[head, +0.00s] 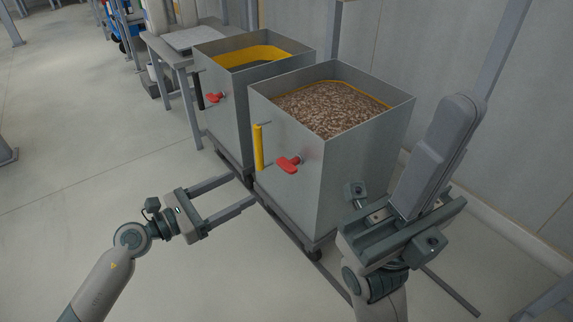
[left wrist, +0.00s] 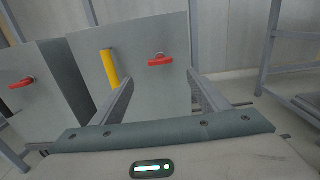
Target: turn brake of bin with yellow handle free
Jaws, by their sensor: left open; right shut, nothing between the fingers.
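The bin with the yellow handle (head: 330,170) is a grey metal box filled with brown pellets, standing on a low wheeled base. Its yellow handle (head: 258,147) is upright on the front face. Its red brake (head: 288,164) sits just right of the handle. In the left wrist view the yellow handle (left wrist: 109,70) and red brake (left wrist: 160,60) show beyond the fingers. My left gripper (head: 243,190) is open and empty, low in front of the bin and apart from it. My right gripper (head: 374,203) is shut and empty, beside the bin's right side; its fingers are partly hidden.
A second grey bin (head: 222,125) with a black handle (head: 199,91) and red brake (head: 215,97) stands behind to the left. A grey table (head: 168,57) is beyond it. A wall is close behind the bins. The floor at left is clear.

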